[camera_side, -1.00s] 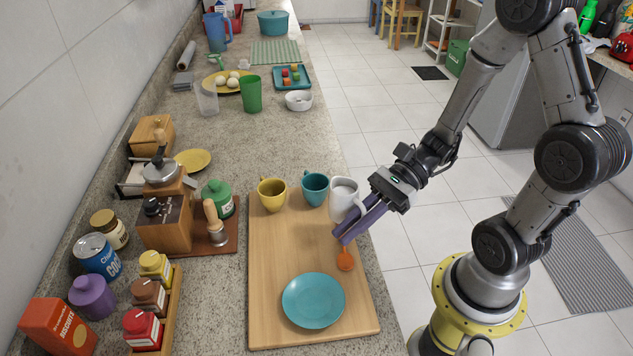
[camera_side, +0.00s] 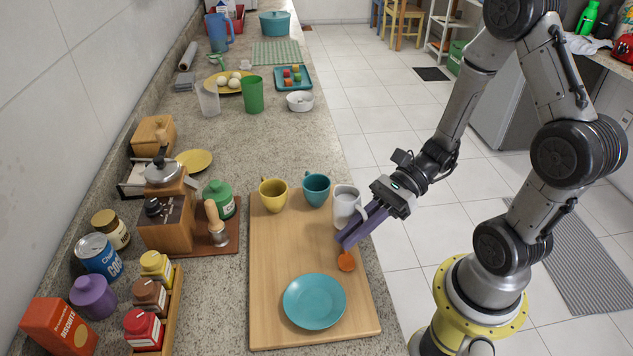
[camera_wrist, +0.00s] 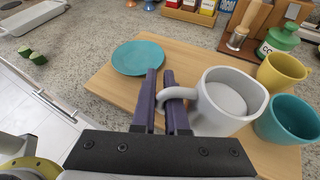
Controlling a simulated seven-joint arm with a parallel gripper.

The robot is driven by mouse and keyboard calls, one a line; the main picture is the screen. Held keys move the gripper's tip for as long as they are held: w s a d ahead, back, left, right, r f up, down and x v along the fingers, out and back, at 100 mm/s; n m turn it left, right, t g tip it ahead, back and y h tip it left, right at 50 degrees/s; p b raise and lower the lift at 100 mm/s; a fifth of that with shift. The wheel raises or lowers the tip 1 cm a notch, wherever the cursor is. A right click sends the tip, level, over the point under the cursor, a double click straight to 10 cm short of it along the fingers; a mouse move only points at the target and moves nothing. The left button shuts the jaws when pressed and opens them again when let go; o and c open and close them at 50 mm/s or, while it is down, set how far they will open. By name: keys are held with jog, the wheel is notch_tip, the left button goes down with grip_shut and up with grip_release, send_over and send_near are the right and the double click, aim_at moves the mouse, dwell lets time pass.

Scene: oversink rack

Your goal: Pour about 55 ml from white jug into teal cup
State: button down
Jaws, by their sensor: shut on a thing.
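The white jug (camera_side: 343,203) stands at the right edge of the wooden board, upright or nearly so. It also shows in the wrist view (camera_wrist: 218,110), with pale contents inside. My gripper (camera_side: 352,236) has its purple fingers shut on the jug's handle; the fingers (camera_wrist: 165,100) show on both sides of the handle in the wrist view. The teal cup (camera_side: 316,190) stands upright just left of the jug in the side view, and right of it in the wrist view (camera_wrist: 288,118). I cannot see into the cup clearly.
A yellow cup (camera_side: 273,194) stands left of the teal cup. A teal plate (camera_side: 314,301) lies on the wooden board (camera_side: 270,260). An orange round-ended thing (camera_side: 346,262) lies by the gripper.

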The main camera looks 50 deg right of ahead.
aim_at(350, 202)
jog(key=shift+w+d+r+m+g+y, duration=0.2)
jog(key=shift+w+d+r+m+g, duration=0.1)
jog(key=shift+w+r+m+g, duration=0.4)
jog(key=shift+w+d+r+m+g+y, duration=0.25)
jog(key=shift+w+r+m+g, duration=0.15)
jog(key=shift+w+r+m, duration=0.35)
jog(key=shift+w+d+r+m+y, duration=0.25)
jog(key=shift+w+r+m, duration=0.3)
jog(key=shift+w+r, duration=0.25)
jog(key=shift+w+r+g, duration=0.15)
jog(key=shift+r+g, duration=0.25)
jog(key=shift+r, duration=0.1)
jog(key=shift+w+d+r+m, duration=0.15)
jog(key=shift+w+r+m, duration=0.15)
jog(key=shift+r+m, duration=0.3)
jog(key=shift+w+m+y, duration=0.1)
jog(key=shift+m+y, duration=0.2)
jog(key=shift+g, duration=0.3)
jog(key=shift+w+d, duration=0.1)
jog(key=shift+w, duration=0.05)
